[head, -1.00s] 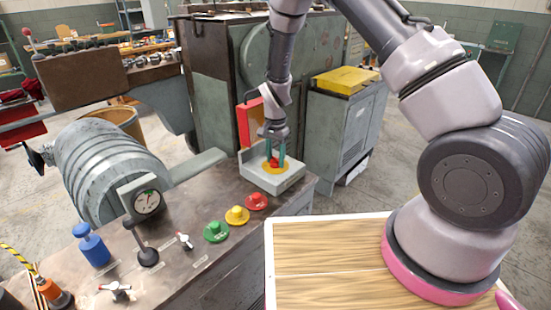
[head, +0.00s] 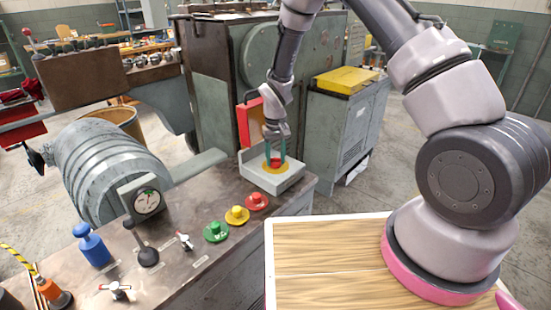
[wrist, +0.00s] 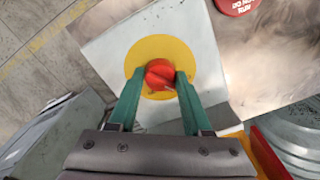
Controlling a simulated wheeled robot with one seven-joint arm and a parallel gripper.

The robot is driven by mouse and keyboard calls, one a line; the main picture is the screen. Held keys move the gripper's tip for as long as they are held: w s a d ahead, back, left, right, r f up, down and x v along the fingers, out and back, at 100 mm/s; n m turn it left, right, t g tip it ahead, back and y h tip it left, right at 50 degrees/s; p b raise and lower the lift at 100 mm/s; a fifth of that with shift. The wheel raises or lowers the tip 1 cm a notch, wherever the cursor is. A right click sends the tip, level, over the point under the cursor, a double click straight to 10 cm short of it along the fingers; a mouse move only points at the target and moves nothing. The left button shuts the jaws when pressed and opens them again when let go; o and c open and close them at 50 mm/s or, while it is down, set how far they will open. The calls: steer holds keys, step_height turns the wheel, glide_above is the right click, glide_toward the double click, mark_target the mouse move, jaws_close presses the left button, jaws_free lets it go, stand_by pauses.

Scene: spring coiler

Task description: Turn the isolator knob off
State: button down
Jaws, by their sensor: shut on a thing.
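The red isolator knob (wrist: 160,76) sits on a yellow disc (wrist: 187,52) on top of a pale grey box (wrist: 110,45). In the head view the knob (head: 275,163) and the box (head: 288,184) are at the far right end of the bench. My gripper (wrist: 157,88) points down with its two green fingers around the knob, one on each side, shut on it. In the head view my gripper (head: 275,158) partly hides the knob.
Red (head: 257,202), yellow (head: 237,215) and green (head: 215,231) buttons stand on the bench left of the box. An upright red panel (head: 250,122) stands behind the box. A grey cabinet (head: 343,125) with a yellow top is to the right.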

steer(key=shift+n, duration=0.9)
steer(key=shift+c, duration=1.7)
jaws_free()
steer(key=shift+r, duration=0.1)
step_height(320, 180, up, 11)
